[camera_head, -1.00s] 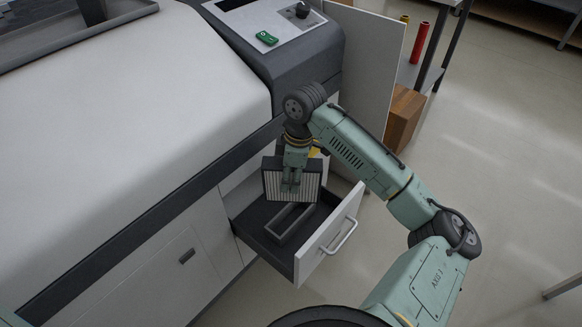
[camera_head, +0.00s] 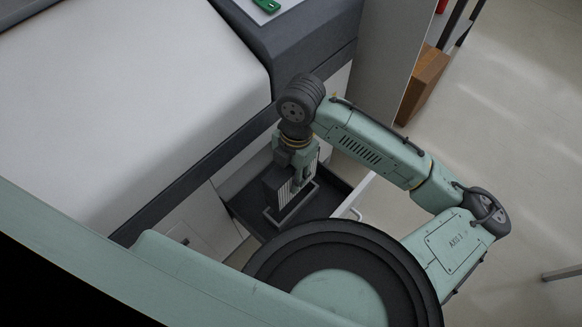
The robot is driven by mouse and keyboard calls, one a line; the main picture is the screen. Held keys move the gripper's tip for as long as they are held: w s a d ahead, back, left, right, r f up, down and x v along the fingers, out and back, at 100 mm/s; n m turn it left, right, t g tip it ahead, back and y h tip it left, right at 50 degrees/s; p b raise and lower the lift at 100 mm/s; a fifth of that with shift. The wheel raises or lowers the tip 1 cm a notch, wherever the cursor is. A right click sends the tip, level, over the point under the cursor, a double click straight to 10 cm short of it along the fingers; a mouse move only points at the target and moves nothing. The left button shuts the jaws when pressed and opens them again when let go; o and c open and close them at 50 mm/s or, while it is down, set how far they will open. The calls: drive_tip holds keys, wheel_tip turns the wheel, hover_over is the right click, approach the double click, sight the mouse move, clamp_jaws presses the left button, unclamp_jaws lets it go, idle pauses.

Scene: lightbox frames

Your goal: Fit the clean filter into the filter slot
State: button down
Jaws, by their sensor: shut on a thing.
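The filter (camera_head: 272,187) is a dark-framed panel with pale pleats, upright over the open drawer. My gripper (camera_head: 298,183) is shut on it from above. The filter slot (camera_head: 306,203) is a raised rectangular frame on the drawer floor. The filter's lower end is at or inside the slot's outline. I cannot tell how deep it sits, as the filter and gripper cover part of the slot.
The open drawer (camera_head: 245,205) has a dark floor and a white front with a handle (camera_head: 350,203). The large white machine (camera_head: 120,90) is at left. An open panel (camera_head: 385,60) and a brown box (camera_head: 424,82) stand at right.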

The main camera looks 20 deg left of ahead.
wheel_tip(320, 180, down, 6)
drive_tip(key=b, duration=0.5)
drive_tip(key=shift+f+b, duration=3.2)
drive_tip(key=shift+b, duration=0.2)
idle(1.5)
drive_tip(key=c, duration=1)
unclamp_jaws()
drive_tip(key=shift+o, duration=0.2)
drive_tip(key=shift+w+r, duration=0.1)
drive_tip(key=r, duration=0.4)
drive_tip(key=w+r, duration=0.1)
drive_tip(key=r, duration=0.6)
drive_tip(key=shift+w+d+r, duration=0.15)
drive_tip(key=shift+d+r, duration=0.05)
drive_tip(key=shift+r, duration=0.2)
